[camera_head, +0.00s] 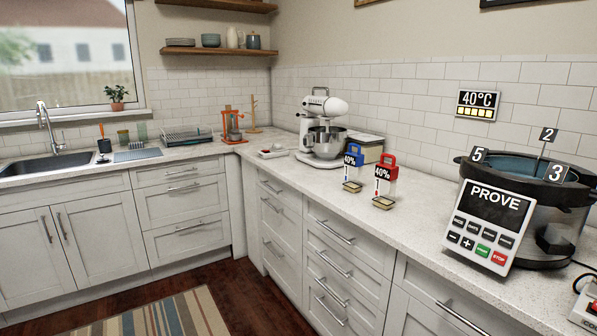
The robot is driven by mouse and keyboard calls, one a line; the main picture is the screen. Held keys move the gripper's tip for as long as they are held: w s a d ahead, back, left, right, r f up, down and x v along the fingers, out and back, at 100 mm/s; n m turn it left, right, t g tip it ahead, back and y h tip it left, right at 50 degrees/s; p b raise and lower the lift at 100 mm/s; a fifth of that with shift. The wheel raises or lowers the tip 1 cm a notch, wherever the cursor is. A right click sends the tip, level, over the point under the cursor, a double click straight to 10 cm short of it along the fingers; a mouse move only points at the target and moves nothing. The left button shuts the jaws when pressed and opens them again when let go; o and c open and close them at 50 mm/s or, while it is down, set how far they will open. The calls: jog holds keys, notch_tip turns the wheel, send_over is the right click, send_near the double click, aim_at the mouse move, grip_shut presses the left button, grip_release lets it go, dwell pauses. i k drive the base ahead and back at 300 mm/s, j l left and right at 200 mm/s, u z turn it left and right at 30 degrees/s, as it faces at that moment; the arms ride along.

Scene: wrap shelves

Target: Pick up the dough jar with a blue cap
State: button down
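The dough jar with a blue cap (353,168) stands upright on the right-hand counter, with a tag reading 40% on its front. A similar jar with a red cap (385,182), also tagged 40%, stands just to its right and nearer. Both seem to hold a little pale dough at the bottom. My gripper is not in view, and nothing is seen touching either jar.
A white stand mixer (325,120) and a lidded box (365,146) stand behind the jars on the counter (330,188). A dark cooker (540,225) with a PROVE panel (490,224) stands to the right. Counter in front of the jars is clear.

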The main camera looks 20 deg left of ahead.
aim_at(353, 162)
jog(key=u, duration=0.6)
jog(key=i+j+z, duration=0.2)
jog(key=i+j, duration=0.2)
jog(key=i+j+z, duration=0.2)
jog(key=i+j, duration=0.25)
jog(key=i+j+z, duration=0.15)
jog(key=i+j, duration=0.25)
jog(key=j, duration=0.15)
jog(key=i+j+z, duration=0.2)
jog(key=i+j, duration=0.15)
jog(key=j, duration=0.2)
